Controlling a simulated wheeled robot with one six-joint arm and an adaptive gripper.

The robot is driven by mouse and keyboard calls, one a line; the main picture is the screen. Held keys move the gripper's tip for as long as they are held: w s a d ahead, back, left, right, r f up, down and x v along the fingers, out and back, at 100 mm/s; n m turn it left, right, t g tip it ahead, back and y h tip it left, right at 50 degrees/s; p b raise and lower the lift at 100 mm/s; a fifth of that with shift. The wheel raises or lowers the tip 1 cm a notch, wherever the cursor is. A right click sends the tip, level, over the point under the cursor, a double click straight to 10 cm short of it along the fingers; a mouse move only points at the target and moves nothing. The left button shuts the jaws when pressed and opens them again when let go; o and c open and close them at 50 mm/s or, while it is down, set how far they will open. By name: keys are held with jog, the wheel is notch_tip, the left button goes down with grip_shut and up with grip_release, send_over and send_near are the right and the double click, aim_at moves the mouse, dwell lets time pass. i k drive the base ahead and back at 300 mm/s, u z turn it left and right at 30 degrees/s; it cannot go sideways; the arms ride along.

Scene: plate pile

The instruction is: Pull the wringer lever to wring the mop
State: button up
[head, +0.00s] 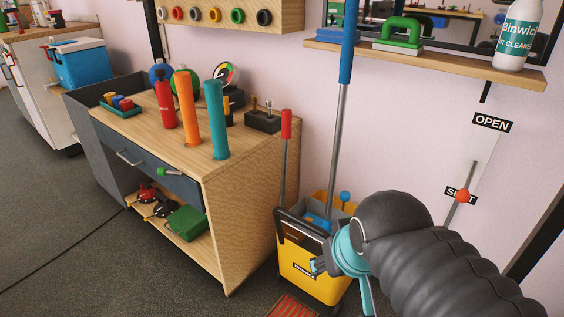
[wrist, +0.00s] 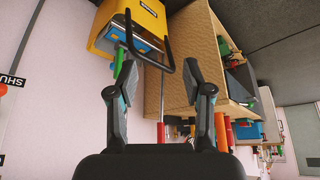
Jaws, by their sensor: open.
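The wringer lever (head: 286,126) has a red grip on a thin metal rod and stands upright at the left side of the yellow mop bucket (head: 308,277). In the wrist view, which is upside down, a red-gripped rod that looks like the lever (wrist: 160,132) shows between my fingers in the picture, beyond them. The mop (head: 346,62) has a blue grip and stands in the bucket, its head mostly hidden. My gripper (head: 325,266) is open and empty in front of the bucket. It also shows in the wrist view (wrist: 160,76).
A black bail handle (wrist: 150,58) crosses the bucket's front. A wall shelf (head: 425,64) hangs above. A red-knobbed wall lever (head: 462,196) is at right. Open floor lies at front left.

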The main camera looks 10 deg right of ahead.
aim_at(287, 114)
jog(key=z, duration=2.25)
jog(key=k, duration=0.45)
jog(key=u, duration=1.3)
